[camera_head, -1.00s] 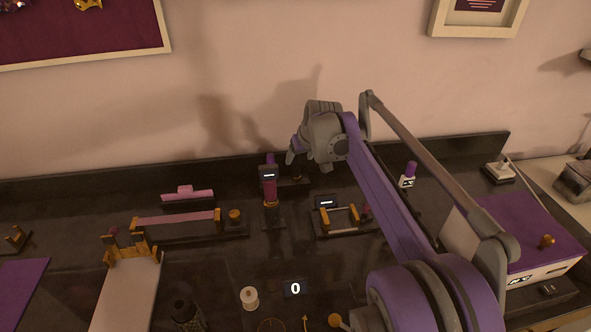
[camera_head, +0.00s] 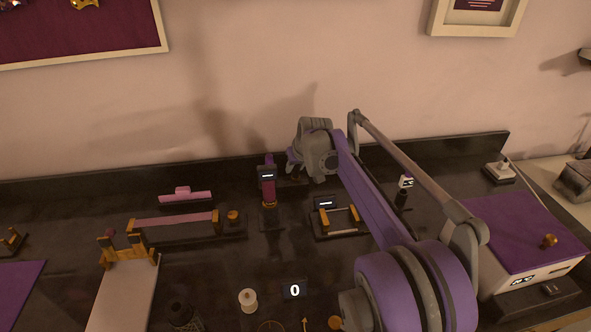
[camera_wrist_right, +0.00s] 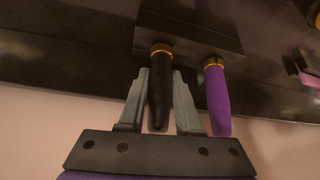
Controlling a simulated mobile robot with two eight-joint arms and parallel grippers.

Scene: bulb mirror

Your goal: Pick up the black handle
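In the right wrist view, the black handle (camera_wrist_right: 159,95) sticks out of a dark block (camera_wrist_right: 195,37) with a gold ring at its base. My right gripper (camera_wrist_right: 160,72) is open, with one grey finger on each side of the black handle. Narrow gaps seem to show between fingers and handle. In the head view my right gripper (camera_head: 292,163) is low at the back of the counter, and the black handle is hidden or too small to make out. My left gripper is not in view.
A purple handle (camera_wrist_right: 217,100) stands close beside the black one, just outside my right finger. A gold-posted fixture (camera_head: 338,218) lies in front. The wall is close behind.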

